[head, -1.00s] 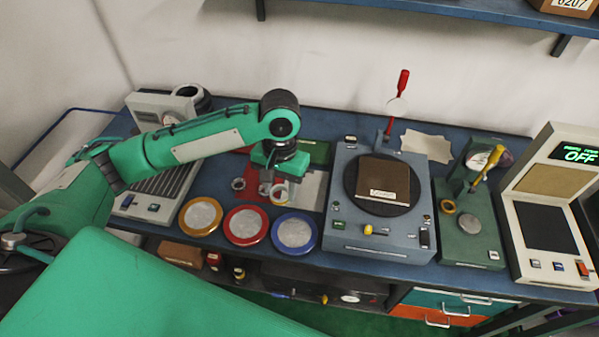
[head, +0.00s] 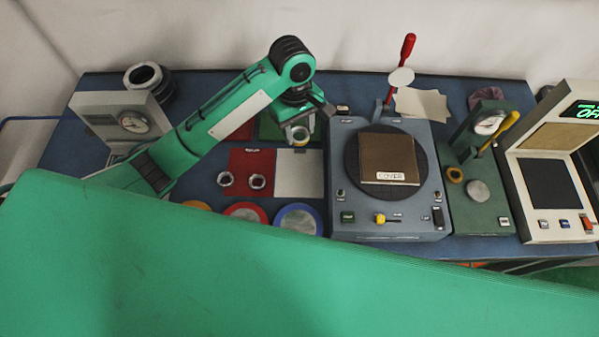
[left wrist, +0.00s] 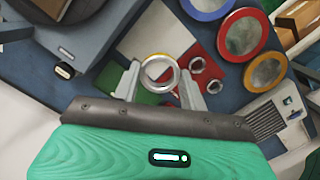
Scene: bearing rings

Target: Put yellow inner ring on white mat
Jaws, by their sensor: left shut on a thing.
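My left gripper (head: 300,134) is shut on the yellow inner ring (head: 300,142), a small metal ring with a yellow band. In the left wrist view the ring (left wrist: 160,58) sits between the two fingertips (left wrist: 160,76). The gripper holds it up in the air. In the head view it appears over the back edge of the white mat (head: 299,180); its exact height is unclear. The white mat is bare and also shows in the left wrist view (left wrist: 160,32). My right gripper is not in view.
A green mat (head: 272,128) lies behind. A grey machine with a brown cover (head: 388,160) stands just right. Round coloured-rim dishes (head: 298,219) lie in front.

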